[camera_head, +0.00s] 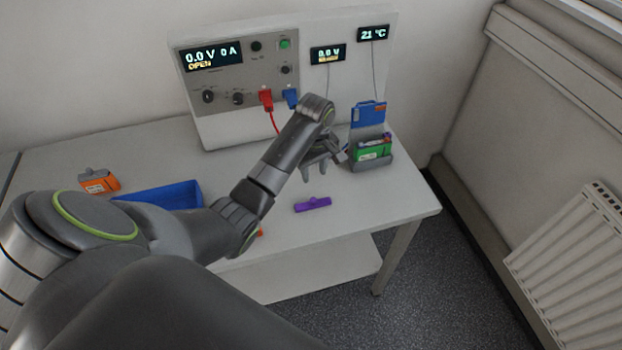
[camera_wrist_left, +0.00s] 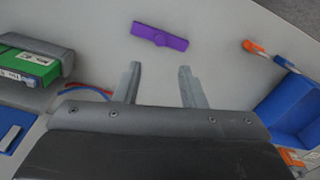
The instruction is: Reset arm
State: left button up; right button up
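My left arm reaches in from the left across the table in the head view. My left gripper (camera_head: 322,168) is above the table, between the purple piece and the grey holder. In the left wrist view its two fingers (camera_wrist_left: 160,85) are apart with nothing between them, so it is open and empty. A purple piece (camera_head: 312,204) lies on the table in front of the gripper; it also shows beyond the fingertips in the left wrist view (camera_wrist_left: 160,36). My right gripper is in neither view.
The grey holder (camera_head: 378,162) at the table's right holds a green battery (camera_head: 373,150). The cycler panel (camera_head: 240,75) with red and blue plugs stands behind. A blue tray (camera_head: 178,194) and an orange battery (camera_head: 99,182) are at left. An orange-and-blue clip (camera_wrist_left: 265,49) lies near the tray.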

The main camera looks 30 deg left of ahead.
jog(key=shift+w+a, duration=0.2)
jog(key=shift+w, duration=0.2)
